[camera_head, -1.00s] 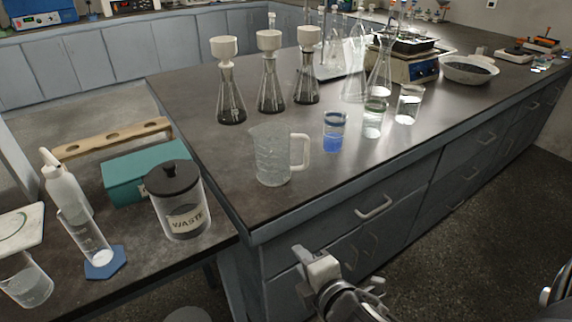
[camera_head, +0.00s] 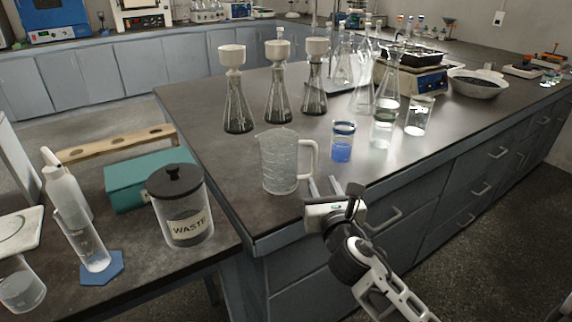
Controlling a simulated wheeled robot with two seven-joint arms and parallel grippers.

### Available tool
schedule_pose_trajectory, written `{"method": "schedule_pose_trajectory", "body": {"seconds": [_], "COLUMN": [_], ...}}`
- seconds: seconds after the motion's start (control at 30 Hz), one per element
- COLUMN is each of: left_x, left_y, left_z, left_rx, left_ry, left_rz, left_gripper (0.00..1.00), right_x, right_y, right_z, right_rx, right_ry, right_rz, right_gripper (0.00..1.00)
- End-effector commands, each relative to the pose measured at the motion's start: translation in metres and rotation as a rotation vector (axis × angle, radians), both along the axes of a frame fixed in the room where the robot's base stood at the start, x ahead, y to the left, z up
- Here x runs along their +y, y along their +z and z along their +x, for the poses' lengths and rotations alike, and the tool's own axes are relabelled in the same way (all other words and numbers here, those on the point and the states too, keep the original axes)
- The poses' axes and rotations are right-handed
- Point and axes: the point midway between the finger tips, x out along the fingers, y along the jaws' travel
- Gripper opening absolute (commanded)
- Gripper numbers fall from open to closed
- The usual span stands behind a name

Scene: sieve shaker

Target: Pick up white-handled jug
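The white-handled jug (camera_head: 279,163) is a clear jug standing upright near the front left corner of the dark bench. Its white handle (camera_head: 309,158) points right. My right gripper (camera_head: 324,187) is just to the right of and below the handle, at the bench's front edge. Its two pale fingers are apart and point up toward the handle, with nothing seen between them. I cannot tell whether a finger touches the jug. My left gripper is not in view.
A small beaker of blue liquid (camera_head: 342,142) stands right of the jug. Several flasks with white funnels, such as this one (camera_head: 237,100), stand behind it. A waste jar (camera_head: 182,207) is on the lower left table. The bench (camera_head: 222,165) left of the jug is clear.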

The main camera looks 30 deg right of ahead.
Motion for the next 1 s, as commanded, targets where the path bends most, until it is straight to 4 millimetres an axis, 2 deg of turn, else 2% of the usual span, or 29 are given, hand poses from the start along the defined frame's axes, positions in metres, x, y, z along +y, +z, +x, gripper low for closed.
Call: {"method": "schedule_pose_trajectory", "body": {"seconds": [0.23,0.5,0.8,0.83,0.93,1.0], "left_x": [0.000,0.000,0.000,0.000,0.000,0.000], "left_y": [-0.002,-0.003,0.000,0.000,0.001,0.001], "left_z": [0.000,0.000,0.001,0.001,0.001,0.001], "left_rx": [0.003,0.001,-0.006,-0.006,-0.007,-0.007], "left_ry": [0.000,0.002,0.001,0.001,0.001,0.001], "left_rz": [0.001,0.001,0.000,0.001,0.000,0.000], "left_gripper": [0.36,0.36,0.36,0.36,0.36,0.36], "right_x": [-0.005,-0.013,-0.015,-0.015,-0.015,-0.015], "right_y": [0.002,0.006,0.006,0.006,0.006,0.006], "right_z": [0.018,0.055,0.061,0.061,0.061,0.060], "right_rx": [-0.002,-0.001,0.001,0.001,0.001,0.001], "right_ry": [0.000,0.000,0.001,0.001,0.001,0.001], "right_rz": [0.002,0.003,0.001,0.001,0.001,0.001], "right_gripper": [0.31,0.31,0.31,0.28,0.01,0.00]}}
